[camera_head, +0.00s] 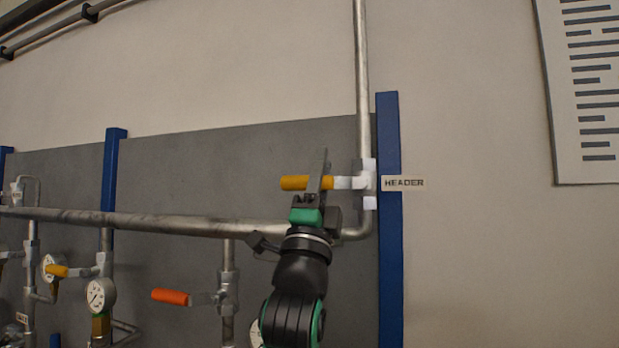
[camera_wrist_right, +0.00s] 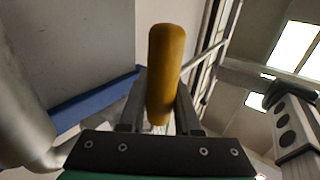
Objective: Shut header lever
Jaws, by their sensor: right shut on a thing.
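The header lever has a yellow handle (camera_head: 294,183) that points left, level, from a valve (camera_head: 367,178) on the vertical pipe beside the HEADER label (camera_head: 404,183). My right gripper (camera_head: 325,180) reaches up from below, its fingers at the handle near the valve end. In the right wrist view the yellow handle (camera_wrist_right: 166,65) stands between the two fingers of my right gripper (camera_wrist_right: 160,112), which is shut on it. The fingers hide part of the handle in the head view. My left gripper is not in view.
A horizontal pipe (camera_head: 150,221) runs below the lever and bends up at the right. A blue post (camera_head: 390,250) stands right of the valve.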

